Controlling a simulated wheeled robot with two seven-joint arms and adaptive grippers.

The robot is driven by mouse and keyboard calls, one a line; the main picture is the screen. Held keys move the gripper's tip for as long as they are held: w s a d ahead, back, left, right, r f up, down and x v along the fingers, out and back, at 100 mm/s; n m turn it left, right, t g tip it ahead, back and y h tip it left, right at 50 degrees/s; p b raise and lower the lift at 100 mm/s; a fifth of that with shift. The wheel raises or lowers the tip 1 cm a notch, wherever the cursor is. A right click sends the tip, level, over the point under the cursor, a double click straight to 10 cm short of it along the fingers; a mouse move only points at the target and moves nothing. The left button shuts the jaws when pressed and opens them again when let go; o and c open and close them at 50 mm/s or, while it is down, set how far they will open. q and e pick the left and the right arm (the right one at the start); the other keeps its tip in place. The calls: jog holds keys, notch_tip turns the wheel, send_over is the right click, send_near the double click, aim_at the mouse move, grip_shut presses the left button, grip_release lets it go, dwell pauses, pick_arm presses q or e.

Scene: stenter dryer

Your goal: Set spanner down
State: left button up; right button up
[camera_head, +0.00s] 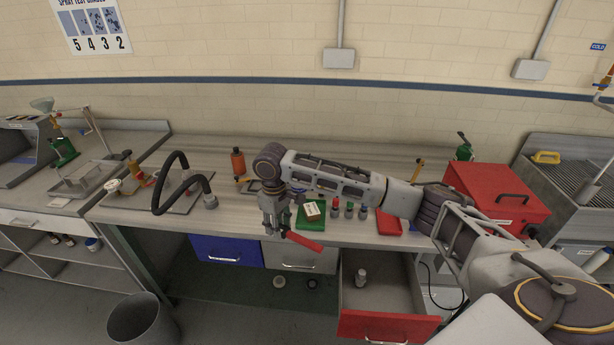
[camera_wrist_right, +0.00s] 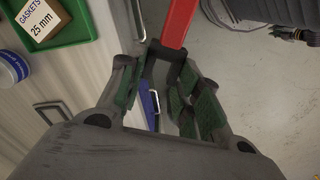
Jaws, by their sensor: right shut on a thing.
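The spanner (camera_head: 305,241) shows as a red bar that sticks out of my right gripper (camera_head: 274,229), pointing right and slightly down in the head view. In the right wrist view the red spanner (camera_wrist_right: 179,20) runs up from between the fingers of the right gripper (camera_wrist_right: 163,62), with a dark part in the grip. The fingers are shut on it. The spanner is held in the air near the front edge of the bench (camera_head: 345,238). Its gripped end is partly hidden by the fingers. My left gripper is out of view.
A green tray (camera_head: 324,220) with a gaskets box (camera_head: 314,209) lies just behind the gripper. A red tray (camera_head: 389,223) and a red toolbox (camera_head: 497,195) are to the right. A red-fronted drawer (camera_head: 388,326) stands open below. A black hose (camera_head: 184,157) arches at left.

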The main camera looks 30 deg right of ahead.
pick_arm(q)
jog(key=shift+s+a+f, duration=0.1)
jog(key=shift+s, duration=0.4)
pick_arm(e)
jog(key=shift+s+f+n, duration=0.2)
jog(key=shift+f+n, duration=0.2)
jog(key=shift+n, duration=4.75)
jog(key=shift+s+f+n, duration=0.25)
jog(key=shift+f+n, duration=0.1)
jog(key=shift+n, duration=4.85)
jog(key=shift+s+f+n, duration=0.2)
jog(key=shift+f+n, duration=0.2)
jog(key=shift+n, duration=4.75)
jog(key=shift+n, duration=0.5)
